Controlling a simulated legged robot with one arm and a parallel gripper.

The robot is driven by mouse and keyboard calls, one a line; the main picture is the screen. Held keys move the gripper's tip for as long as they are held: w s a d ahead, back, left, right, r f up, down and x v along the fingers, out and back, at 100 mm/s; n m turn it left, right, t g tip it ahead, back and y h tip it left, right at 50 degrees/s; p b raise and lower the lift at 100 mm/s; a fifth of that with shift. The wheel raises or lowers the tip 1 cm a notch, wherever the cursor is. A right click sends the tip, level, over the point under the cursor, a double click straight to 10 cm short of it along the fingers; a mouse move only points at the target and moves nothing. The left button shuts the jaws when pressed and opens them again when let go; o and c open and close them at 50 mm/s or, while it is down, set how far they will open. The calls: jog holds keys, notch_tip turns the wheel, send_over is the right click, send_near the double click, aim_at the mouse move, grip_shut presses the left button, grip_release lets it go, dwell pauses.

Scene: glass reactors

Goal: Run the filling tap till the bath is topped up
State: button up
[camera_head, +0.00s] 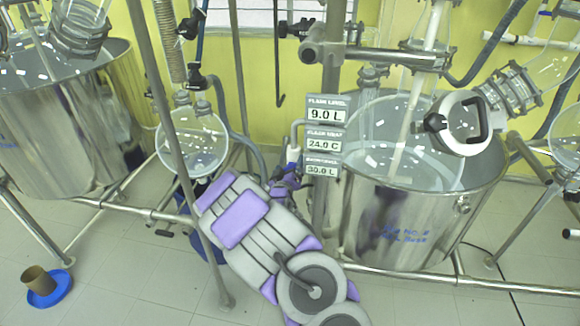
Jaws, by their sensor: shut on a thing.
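The bath is a steel vessel (395,222) at the right, with a glass flask (385,125) sitting in it and blue lettering on its front. The filling tap (293,154) is a pale fitting with a bent spout at the bath's left rim. My gripper (291,172), purple and small in view, is at this tap and shut on it. My arm hides part of the jaws, and the tap's handle position is unclear. Water flow is not discernible. A sign stack (325,138) reads 9.0 L flask level, 24.0 C and 30.0 L; the lowest caption is blurred.
A second steel vessel (60,130) stands at the left. A round glass flask (193,142) hangs between them. Metal frame poles and a low rail (130,212) cross the space. A blue dish (50,290) with a brown cup (38,280) lies on the tiled floor at lower left.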

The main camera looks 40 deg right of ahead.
jog(key=shift+w+a+f+n+p, duration=0.1)
jog(key=shift+n+p, duration=0.15)
jog(key=shift+n, duration=0.9)
jog(key=shift+w+a+n+p, duration=0.1)
jog(key=shift+n+p, duration=0.1)
jog(key=shift+n, duration=0.95)
jog(key=o, duration=0.7)
jog(key=shift+w, duration=0.1)
jog(key=shift+a, duration=0.1)
jog(key=shift+p+v, duration=4.65)
jog(key=shift+v, duration=4.05)
